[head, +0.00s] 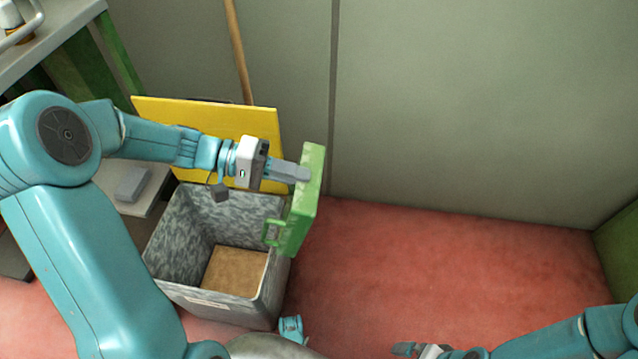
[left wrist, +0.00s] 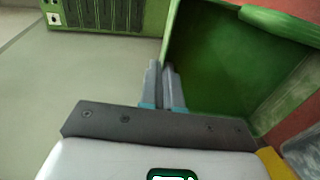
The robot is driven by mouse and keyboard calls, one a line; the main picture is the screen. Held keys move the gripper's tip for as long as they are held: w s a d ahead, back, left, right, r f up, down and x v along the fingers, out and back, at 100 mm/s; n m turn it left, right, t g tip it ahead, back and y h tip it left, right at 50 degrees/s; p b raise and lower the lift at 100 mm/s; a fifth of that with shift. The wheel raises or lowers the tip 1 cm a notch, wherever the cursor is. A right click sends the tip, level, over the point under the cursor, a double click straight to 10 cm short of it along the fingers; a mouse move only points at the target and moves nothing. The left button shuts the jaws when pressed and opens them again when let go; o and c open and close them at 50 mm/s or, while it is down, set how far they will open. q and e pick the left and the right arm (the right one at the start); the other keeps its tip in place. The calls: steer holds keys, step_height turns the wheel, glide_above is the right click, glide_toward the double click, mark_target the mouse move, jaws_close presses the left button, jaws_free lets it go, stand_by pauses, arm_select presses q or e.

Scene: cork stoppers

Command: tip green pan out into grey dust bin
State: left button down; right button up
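The green pan (head: 305,205) stands steeply tilted on its side above the right rim of the grey dust bin (head: 178,235). My left gripper (head: 303,173) is shut on the pan's upper wall. In the left wrist view, the fingers (left wrist: 164,85) meet at the wall of the pan (left wrist: 225,60), and the part of its inside that shows looks bare. The pan's handle hangs over the bin's right side. The bin is open and has a flat brown layer at the bottom. My right gripper (head: 405,349) is low at the bottom edge, away from the pan; its opening is unclear.
A yellow panel (head: 215,125) stands upright behind the bin. A wooden pole (head: 238,50) leans on the wall behind it. A grey block (head: 132,184) lies on a low surface left of the bin. A bench (head: 50,35) is at upper left. The red floor (head: 440,260) at right is clear.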

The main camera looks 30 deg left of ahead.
arm_select(q)
steer(key=s+a+n+t, duration=0.1)
steer(key=s+a, duration=0.2)
steer(key=a, duration=0.3)
steer(key=s+a+n+t+y, duration=0.1)
steer(key=s+a, duration=0.2)
steer(key=a, duration=0.4)
steer(key=s+a+n+t, duration=0.1)
steer(key=s+a, duration=0.2)
steer(key=a, duration=0.3)
steer(key=w+d+f+g+y+p, duration=0.35)
steer(key=w+d+y, duration=0.2)
steer(key=d, duration=0.25)
steer(key=w+d+f+g+y+p, duration=0.2)
steer(key=d+f+g+y, duration=0.2)
steer(key=f+y, duration=0.3)
step_height(320, 180, down, 3)
steer(key=shift+w+d+g, duration=0.25)
steer(key=shift+d+g, duration=0.05)
steer(key=shift+g, duration=0.15)
steer(key=shift+y, duration=0.25)
